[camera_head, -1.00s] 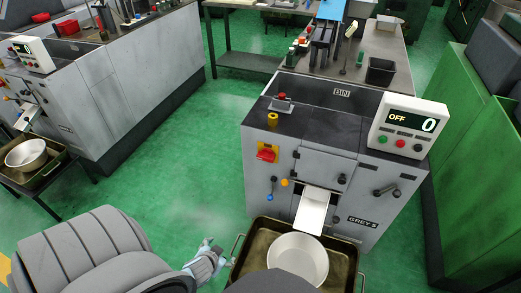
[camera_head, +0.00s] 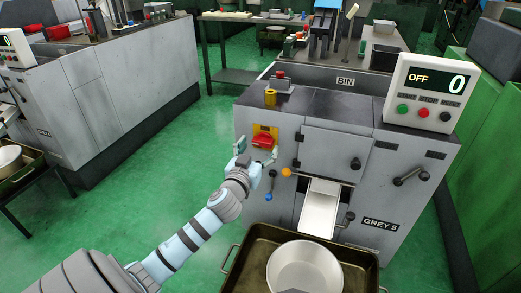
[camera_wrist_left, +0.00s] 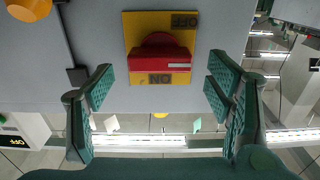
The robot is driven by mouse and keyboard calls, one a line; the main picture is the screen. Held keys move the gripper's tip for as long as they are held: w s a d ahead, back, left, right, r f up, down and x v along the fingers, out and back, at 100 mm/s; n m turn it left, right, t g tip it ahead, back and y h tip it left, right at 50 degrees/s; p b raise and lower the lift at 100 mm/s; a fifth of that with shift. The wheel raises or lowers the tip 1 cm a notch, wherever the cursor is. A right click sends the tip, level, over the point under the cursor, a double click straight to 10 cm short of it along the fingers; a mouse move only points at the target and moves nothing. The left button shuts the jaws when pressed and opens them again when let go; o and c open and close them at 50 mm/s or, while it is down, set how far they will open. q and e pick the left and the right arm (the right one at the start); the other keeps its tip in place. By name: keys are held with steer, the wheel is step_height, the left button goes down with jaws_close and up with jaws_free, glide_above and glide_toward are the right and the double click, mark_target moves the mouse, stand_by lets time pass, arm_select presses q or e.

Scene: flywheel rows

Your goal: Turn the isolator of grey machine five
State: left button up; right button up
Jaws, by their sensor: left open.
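The isolator of the grey machine marked GREY 5 (camera_head: 380,224) is a red handle (camera_head: 265,141) on a yellow plate (camera_head: 273,130) at the upper left of its front. In the left wrist view the handle (camera_wrist_left: 158,57) lies crosswise, with a white mark at its right end. The plate (camera_wrist_left: 132,30) there carries upside-down OFF and ON labels. My left gripper (camera_head: 256,156) is open in front of the plate. Its fingers stand apart either side of the handle in the left wrist view (camera_wrist_left: 160,78), with no contact visible. My right gripper is not in view.
The display box (camera_head: 432,90) reads OFF and 0. Below the isolator are an orange knob (camera_head: 286,172) and a blue-tipped lever (camera_head: 270,196). A chute (camera_head: 320,207) leads down to a white bowl (camera_head: 304,270) in a brown tray (camera_head: 237,270). Green floor lies to the left.

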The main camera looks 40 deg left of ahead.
arm_select(q)
steer(key=shift+x, duration=0.85)
steer(key=shift+c, duration=0.4)
steer(key=c, duration=1.1)
